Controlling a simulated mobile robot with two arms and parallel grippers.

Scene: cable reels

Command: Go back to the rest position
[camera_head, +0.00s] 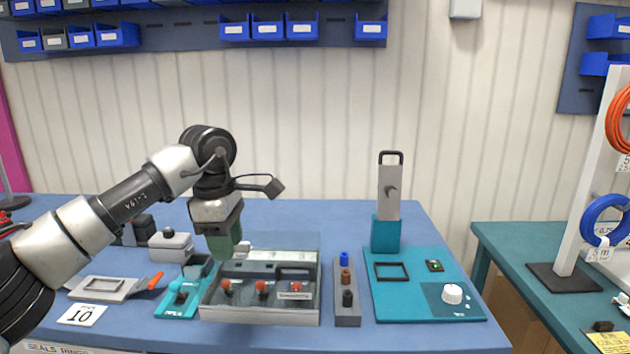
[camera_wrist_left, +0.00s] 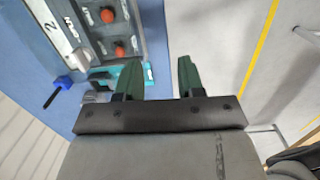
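My left gripper (camera_head: 225,246) comes in from the left and hangs above the blue workbench (camera_head: 290,213), over the back left corner of a clear-lidded grey box (camera_head: 262,314) with red knobs. In the left wrist view its two green fingers (camera_wrist_left: 159,80) stand apart with nothing between them. The box with its red knobs also shows there at the upper left. My right gripper is not seen in either view.
A small teal fixture (camera_head: 180,301), a grey block with coloured plugs (camera_head: 346,300) and a teal board with a white dial (camera_head: 423,302) lie on the bench. Cable reels (camera_head: 602,220) hang on a stand at the right. Space above the bench's right half is mostly open.

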